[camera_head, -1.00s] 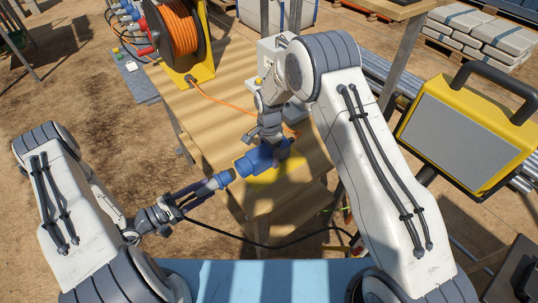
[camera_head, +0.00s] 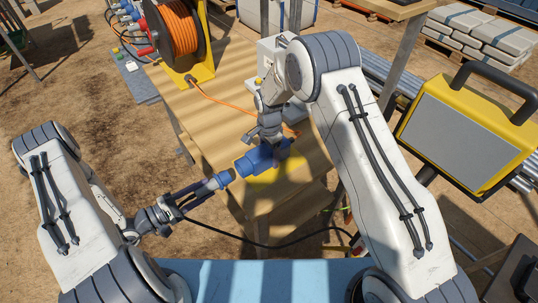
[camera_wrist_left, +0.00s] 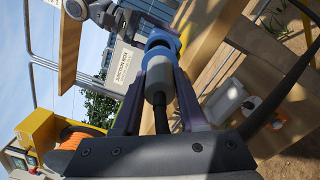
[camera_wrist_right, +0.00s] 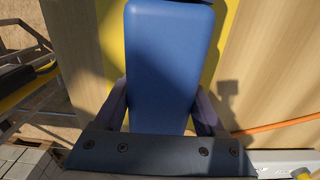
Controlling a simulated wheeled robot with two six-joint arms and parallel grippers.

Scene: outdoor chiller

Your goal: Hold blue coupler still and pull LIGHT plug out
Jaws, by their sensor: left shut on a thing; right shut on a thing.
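The blue coupler (camera_head: 262,157) is over the yellow patch at the front of the wooden bench. My right gripper (camera_head: 270,143) is shut on it from above; its blue body (camera_wrist_right: 168,65) fills the middle of the right wrist view between the fingers. The LIGHT plug (camera_head: 212,186), grey with a blue collar, lines up with the coupler's lower left end. My left gripper (camera_head: 193,194) is shut on the plug. In the left wrist view the plug's grey body (camera_wrist_left: 159,76) sits between the fingers, with a black cable behind.
The wooden bench (camera_head: 215,100) carries an orange cable reel (camera_head: 175,28); its orange cable (camera_head: 228,103) runs toward the right gripper. A black cable (camera_head: 290,242) hangs below the plug. A yellow-framed work light (camera_head: 465,135) stands at the right. A light blue surface (camera_head: 260,275) lies in front.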

